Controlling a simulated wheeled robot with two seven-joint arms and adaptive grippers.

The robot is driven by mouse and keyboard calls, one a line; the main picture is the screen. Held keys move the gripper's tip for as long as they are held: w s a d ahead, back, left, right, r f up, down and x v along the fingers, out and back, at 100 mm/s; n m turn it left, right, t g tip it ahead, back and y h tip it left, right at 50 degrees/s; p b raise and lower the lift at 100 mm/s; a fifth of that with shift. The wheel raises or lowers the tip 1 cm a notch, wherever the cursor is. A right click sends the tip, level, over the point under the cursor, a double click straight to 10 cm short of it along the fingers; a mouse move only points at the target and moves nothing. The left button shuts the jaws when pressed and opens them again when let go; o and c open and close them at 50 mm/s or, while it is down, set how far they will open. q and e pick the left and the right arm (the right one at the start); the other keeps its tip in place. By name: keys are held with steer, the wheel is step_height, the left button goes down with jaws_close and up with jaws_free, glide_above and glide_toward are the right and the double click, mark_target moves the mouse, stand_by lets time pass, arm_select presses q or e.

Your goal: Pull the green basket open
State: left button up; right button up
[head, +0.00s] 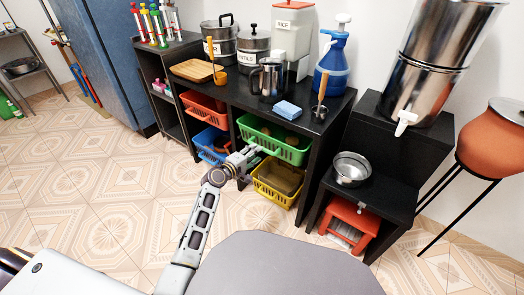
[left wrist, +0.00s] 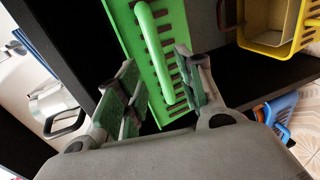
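The green basket (head: 293,153) sits in the upper right bay of the black shelf unit, with brown items inside. My left gripper (head: 252,153) is at the left part of its front, extended from the lower left. In the left wrist view, the basket's slotted front (left wrist: 176,22) and its long green handle (left wrist: 151,38) show close up. My left gripper (left wrist: 157,60) is open there, with one finger on each side of the handle. I cannot tell whether either finger touches it. My right gripper is in neither view.
A yellow basket (head: 279,189) is below, with red (head: 204,108) and blue (head: 208,145) baskets to the left. A kettle, blue bottle and pots stand on the shelf top. A low black stand (head: 376,190) with a metal bowl is at right. Tiled floor is open at left.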

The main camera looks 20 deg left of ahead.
arm_select(q)
steer(key=shift+b+x, duration=1.1)
steer(key=shift+x, duration=1.9)
jaws_close()
